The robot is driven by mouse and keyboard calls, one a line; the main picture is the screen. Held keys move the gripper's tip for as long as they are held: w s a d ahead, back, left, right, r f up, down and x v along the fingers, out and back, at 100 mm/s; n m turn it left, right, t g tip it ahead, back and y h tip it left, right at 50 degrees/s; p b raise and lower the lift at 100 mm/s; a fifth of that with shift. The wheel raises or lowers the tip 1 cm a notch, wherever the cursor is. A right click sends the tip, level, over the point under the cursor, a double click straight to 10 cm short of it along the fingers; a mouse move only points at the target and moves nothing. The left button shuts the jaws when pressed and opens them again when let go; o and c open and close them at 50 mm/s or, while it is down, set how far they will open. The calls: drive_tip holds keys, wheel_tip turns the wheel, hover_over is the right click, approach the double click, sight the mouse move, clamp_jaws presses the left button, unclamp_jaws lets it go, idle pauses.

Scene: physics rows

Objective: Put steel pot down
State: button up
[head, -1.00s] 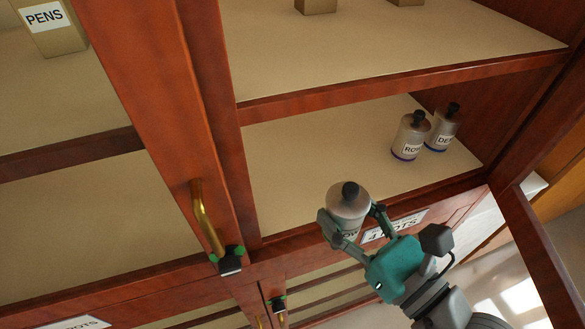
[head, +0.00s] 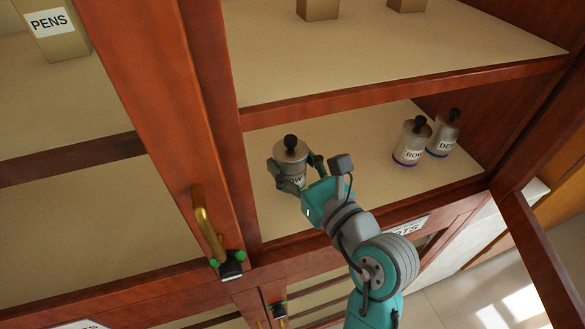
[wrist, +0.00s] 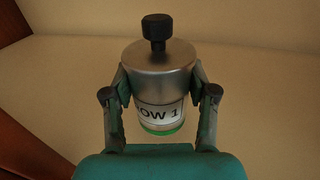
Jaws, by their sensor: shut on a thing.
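The steel pot (head: 291,152) has a black knob on its lid and a white label ending in "OW 1". It is upright, inside the cabinet over the left part of the lower shelf (head: 350,165). In the wrist view the pot (wrist: 160,75) shows a green band at its base. My gripper (head: 292,182) is shut on the pot, one finger on each side. The wrist view also shows my gripper (wrist: 158,100) on its sides. I cannot tell whether the pot's base touches the shelf.
Two similar pots, one labelled "RO..." (head: 411,141) and one "DE..." (head: 443,133), stand at the right of the same shelf. A wooden upright with a brass handle (head: 208,222) is close on the left. The shelf between is clear.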

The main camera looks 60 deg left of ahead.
drive_tip(key=shift+f, duration=0.9)
drive_tip(key=shift+f, duration=0.15)
drive_tip(key=o, duration=1.4)
drive_tip(key=d, duration=1.2)
drive_tip(key=shift+s, duration=0.2)
drive_tip(key=shift+d, duration=0.1)
